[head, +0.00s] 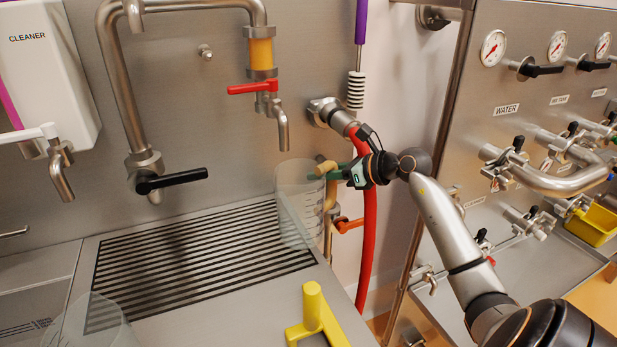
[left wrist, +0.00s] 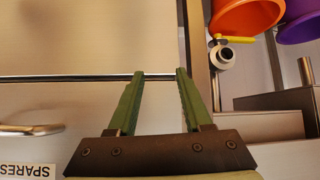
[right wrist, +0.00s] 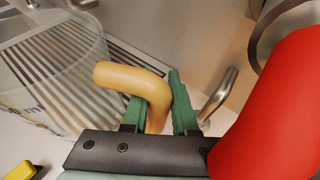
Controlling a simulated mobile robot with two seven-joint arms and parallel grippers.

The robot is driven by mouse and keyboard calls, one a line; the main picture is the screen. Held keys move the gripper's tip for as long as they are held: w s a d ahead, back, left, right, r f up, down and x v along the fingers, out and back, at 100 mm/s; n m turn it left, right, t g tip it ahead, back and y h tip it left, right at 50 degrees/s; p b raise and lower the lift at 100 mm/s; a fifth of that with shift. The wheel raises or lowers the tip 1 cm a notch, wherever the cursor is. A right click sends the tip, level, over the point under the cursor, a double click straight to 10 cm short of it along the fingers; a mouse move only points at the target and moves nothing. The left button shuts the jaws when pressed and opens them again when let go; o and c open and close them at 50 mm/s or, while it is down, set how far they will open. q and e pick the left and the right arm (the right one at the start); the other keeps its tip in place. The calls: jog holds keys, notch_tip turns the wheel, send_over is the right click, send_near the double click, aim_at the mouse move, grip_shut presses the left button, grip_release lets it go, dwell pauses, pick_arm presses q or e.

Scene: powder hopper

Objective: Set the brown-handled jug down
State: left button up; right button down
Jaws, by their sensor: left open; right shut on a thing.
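The jug (head: 290,215) is clear with a tan-brown handle (head: 326,167) on its right side. It appears upright at the right end of the slotted drain grate (head: 200,258); I cannot tell whether its base touches. My right gripper (head: 335,173) is shut on the handle. The right wrist view shows the handle (right wrist: 125,77) between the green fingers (right wrist: 157,98), with the clear jug wall (right wrist: 60,55) on the left. My left gripper (left wrist: 160,74) is open and empty, seen only in its own wrist view, above a steel surface.
A red-lever tap (head: 281,130) hangs above and left of the jug. A red hose (head: 367,245) runs down behind my right wrist. A yellow handle (head: 315,310) and another clear vessel (head: 90,325) are at the front. The middle of the grate is clear.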

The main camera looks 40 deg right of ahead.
aim_at(309, 181)
jog(key=w+f, duration=0.1)
jog(key=w+a+f, duration=0.1)
jog(key=w+f, duration=0.1)
jog(key=shift+w+f+p, duration=0.2)
jog(key=shift+w+p, duration=0.05)
jog(key=shift+p, duration=0.15)
jog(key=shift+f, duration=0.1)
jog(key=shift+f, duration=0.15)
jog(key=c, duration=0.7)
grip_release()
